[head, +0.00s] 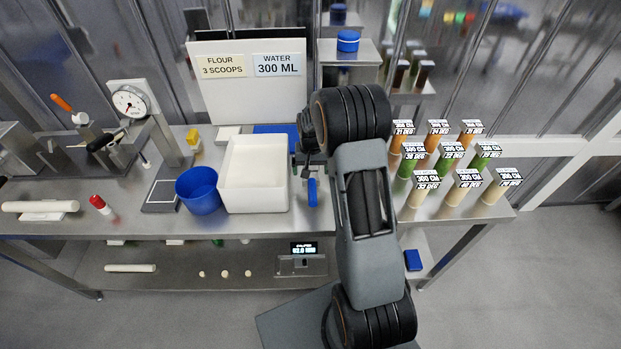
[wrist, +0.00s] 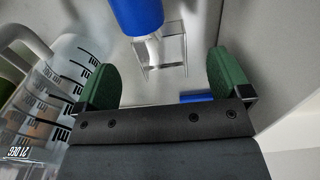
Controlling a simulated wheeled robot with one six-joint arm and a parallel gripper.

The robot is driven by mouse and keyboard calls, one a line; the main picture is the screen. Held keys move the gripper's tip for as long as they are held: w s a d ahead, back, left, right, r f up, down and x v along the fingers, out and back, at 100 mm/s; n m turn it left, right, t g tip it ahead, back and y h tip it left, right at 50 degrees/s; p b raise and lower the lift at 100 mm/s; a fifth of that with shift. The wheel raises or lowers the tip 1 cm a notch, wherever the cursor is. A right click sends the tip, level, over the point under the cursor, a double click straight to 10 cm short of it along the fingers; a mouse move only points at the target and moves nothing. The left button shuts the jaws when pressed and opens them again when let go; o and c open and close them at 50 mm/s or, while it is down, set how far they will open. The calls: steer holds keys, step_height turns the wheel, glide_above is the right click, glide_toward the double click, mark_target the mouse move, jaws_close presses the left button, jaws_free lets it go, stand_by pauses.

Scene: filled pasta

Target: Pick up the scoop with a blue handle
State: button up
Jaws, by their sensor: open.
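The scoop's blue handle (wrist: 137,14) shows at the top of the wrist view. A clear or metallic boxy part (wrist: 168,48) adjoins it below. My gripper (wrist: 160,62) is open, with one green finger on each side of that part, and nothing is held. I cannot tell how far above the scoop the fingers are. In the head view the blue handle (head: 312,192) hangs or stands just right of the white bin. My gripper there is mostly hidden behind my arm.
A graduated clear jug (wrist: 50,85) stands close on the left in the wrist view. The white bin (head: 254,200) and a blue cup (head: 198,190) are left of the scoop. Several labelled tubes (head: 450,160) stand to the right. A signboard (head: 247,95) is behind.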

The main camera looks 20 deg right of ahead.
steer(key=shift+f+p, duration=0.65)
steer(key=shift+f, duration=1.65)
steer(key=shift+c, duration=0.2)
steer(key=c, duration=1)
step_height(320, 180, up, 10)
steer(key=shift+r+b, duration=0.1)
steer(key=shift+b, duration=1)
